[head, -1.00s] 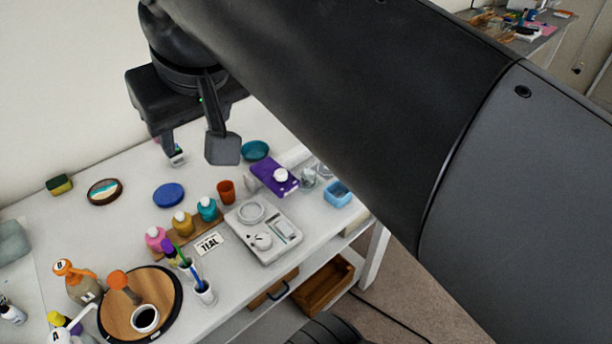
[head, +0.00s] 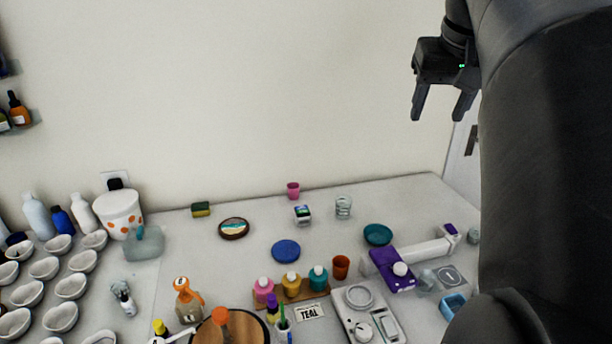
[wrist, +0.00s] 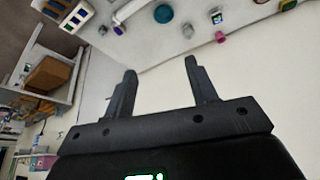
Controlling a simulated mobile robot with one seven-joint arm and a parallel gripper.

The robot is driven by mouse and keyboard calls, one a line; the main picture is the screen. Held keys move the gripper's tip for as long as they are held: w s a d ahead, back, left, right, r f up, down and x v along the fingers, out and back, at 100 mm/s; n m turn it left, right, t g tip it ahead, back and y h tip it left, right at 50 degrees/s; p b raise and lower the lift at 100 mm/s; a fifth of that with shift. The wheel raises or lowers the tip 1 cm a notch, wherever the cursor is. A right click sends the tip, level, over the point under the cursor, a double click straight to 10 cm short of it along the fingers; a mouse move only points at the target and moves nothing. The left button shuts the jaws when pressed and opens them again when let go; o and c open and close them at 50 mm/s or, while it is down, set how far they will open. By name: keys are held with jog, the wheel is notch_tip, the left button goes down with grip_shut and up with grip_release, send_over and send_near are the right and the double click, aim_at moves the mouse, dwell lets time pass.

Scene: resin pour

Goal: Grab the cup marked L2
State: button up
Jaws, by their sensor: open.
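No L2 mark is legible on any cup. In the head view, a clear cup (head: 343,207) stands toward the back of the table, with a small pink cup (head: 293,190) to its left by the wall. An orange-brown cup (head: 340,267) stands nearer, behind the scale. Another clear cup (head: 427,280) is at the right by the purple device, and a small clear one (head: 473,236) is near the right edge. My gripper (head: 440,117) is open, empty and raised against the wall, apart from every cup. In the wrist view, its fingers (wrist: 160,68) are spread with nothing between them.
The white table holds a scale (head: 368,318), a TEAL card (head: 310,312), a rack of coloured bottles (head: 303,292), a purple device (head: 392,270), a blue disc (head: 286,250) and a teal dish (head: 377,234). Several white bowls (head: 70,287) fill the left. The back middle has bare surface.

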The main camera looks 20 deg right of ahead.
jog(key=d+f+m, duration=0.1)
jog(key=d, duration=0.9)
send_near(429, 274)
jog(key=shift+a+x, duration=0.15)
jog(key=shift+x, duration=1.15)
jog(key=shift+a+x, duration=0.2)
jog(key=shift+x, duration=1.05)
jog(key=shift+a+x, duration=0.15)
jog(key=shift+x, duration=1.15)
jog(key=shift+s+f, duration=0.15)
jog(key=shift+c, duration=0.5)
jog(key=c, duration=0.6)
